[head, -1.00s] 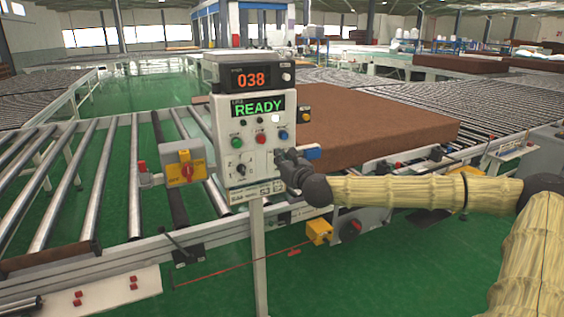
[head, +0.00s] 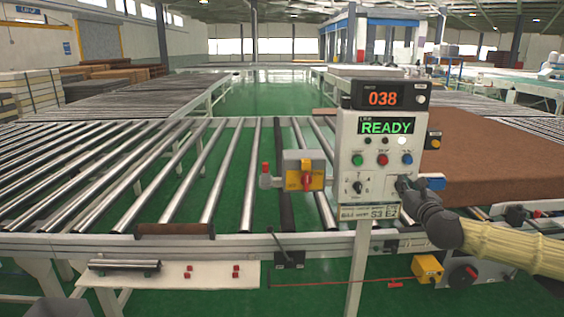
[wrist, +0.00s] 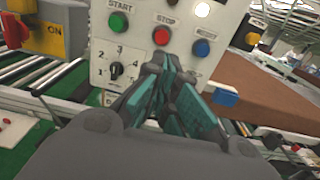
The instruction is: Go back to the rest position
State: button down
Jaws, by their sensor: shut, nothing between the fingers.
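My gripper (head: 406,187) is in front of the lower right part of the grey control panel (head: 347,141). It is shut and empty, with its fingers together. In the wrist view my gripper (wrist: 172,88) points at the panel face (wrist: 135,50), below the red stop button (wrist: 161,36) and blue reset button (wrist: 202,48). The green start button (wrist: 118,22) and the rotary selector (wrist: 117,69) are to the left of the fingers. I cannot tell whether the fingertips touch the panel. The panel displays read 038 and READY.
A roller conveyor (head: 185,180) fills the left and middle. A brown mattress (head: 480,160) lies right of the panel. A yellow switch box with a red knob (head: 305,172) is left of the panel. The panel's post (head: 357,270) stands on the green floor. A white shelf (head: 170,274) is at the front left.

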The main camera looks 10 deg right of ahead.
jog(key=s+a+f+n+g+y, duration=0.2)
jog(key=s+a+f+n+g, duration=0.1)
jog(key=a+f+n, duration=0.6)
jog(key=s+a+f+n+g+y, duration=0.15)
jog(key=s+a+f+n, duration=0.35)
jog(key=f, duration=0.7)
jog(key=s+a+f+n+g+y, duration=0.2)
jog(key=a+f+n+g, duration=0.3)
jog(key=a+f, duration=0.45)
jog(key=s+a+f+n+g, duration=0.2)
jog(key=s+a+f+n, duration=0.1)
jog(key=s+f+n, duration=0.3)
jog(key=s+a+f+n+g, duration=0.1)
jog(key=s+a+f+n, duration=0.25)
jog(key=s+f, duration=0.45)
jog(key=s+f+n+g+h, duration=0.1)
jog(key=s+f+n, duration=0.3)
jog(key=s, duration=0.6)
jog(key=s+a+f+n+g+h, duration=0.1)
jog(key=s+f+n+g, duration=0.3)
jog(key=s, duration=0.6)
jog(key=shift+a+f+n, duration=0.15)
jog(key=shift+n, duration=0.5)
